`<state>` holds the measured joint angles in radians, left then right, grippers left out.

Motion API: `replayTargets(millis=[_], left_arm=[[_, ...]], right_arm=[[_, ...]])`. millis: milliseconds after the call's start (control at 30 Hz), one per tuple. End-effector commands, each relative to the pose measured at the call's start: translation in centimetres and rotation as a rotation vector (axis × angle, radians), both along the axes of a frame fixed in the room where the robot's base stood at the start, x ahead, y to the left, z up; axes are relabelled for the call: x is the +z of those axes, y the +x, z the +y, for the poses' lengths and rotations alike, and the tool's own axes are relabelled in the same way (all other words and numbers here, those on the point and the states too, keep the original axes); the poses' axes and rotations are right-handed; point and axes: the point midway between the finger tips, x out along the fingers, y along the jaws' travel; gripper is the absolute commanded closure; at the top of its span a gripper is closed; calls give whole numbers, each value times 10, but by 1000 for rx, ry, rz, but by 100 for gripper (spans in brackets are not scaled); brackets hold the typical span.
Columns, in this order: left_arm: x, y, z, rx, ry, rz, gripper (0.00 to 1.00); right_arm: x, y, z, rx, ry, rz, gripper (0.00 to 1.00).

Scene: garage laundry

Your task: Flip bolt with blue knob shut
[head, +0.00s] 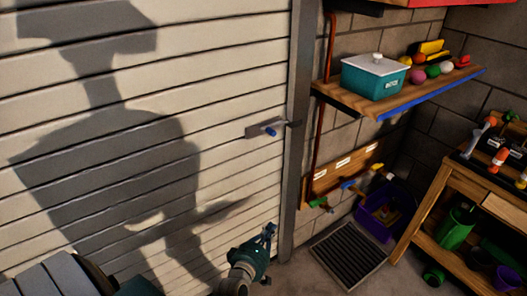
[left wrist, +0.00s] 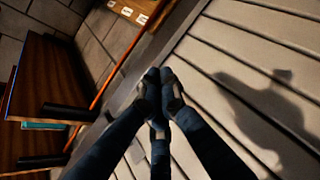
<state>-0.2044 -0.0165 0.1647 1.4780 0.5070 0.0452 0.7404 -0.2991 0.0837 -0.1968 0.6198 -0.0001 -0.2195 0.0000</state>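The bolt (head: 262,129) is a small grey metal piece on the right edge of the white slatted door (head: 225,60), beside the grey door post. Its blue knob (head: 271,132) sticks out towards me. My left gripper (head: 268,232) is low in front of the door, well below the bolt and apart from it. In the left wrist view its fingers (left wrist: 160,78) come together at the tips with nothing seen between them. I cannot make out the bolt in that view. My right gripper is not in view.
Right of the post (head: 298,120), a wooden shelf (head: 400,97) holds a teal box (head: 375,78) and coloured balls. Below are a wall rack (head: 345,172), a purple bin (head: 378,222) and a floor grate (head: 348,256). A wooden workbench (head: 440,190) stands right. The space before the bolt looks clear.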

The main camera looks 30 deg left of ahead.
Motion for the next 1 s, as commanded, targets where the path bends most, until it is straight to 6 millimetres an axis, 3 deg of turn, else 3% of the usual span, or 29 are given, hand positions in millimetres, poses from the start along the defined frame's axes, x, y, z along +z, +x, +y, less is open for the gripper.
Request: replayTargets(millis=[33, 100, 200, 300, 433, 767, 1000], left_arm=[[42, 12, 21, 68, -81, -127, 100], [97, 18, 46, 138, -187, -278, 100], [155, 16, 71, 196, -300, -440, 100], [189, 11, 86, 223, -363, -536, 100], [203, 7, 92, 232, -391, -576, 100], [204, 10, 92, 230, -389, -574, 100], [212, 40, 104, 229, -387, -576, 100]], right_arm=[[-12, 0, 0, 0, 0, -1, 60], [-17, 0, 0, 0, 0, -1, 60], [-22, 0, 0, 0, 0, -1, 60], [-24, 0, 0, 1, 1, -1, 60], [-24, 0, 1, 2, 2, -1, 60], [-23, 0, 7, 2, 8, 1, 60], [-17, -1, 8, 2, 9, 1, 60]])
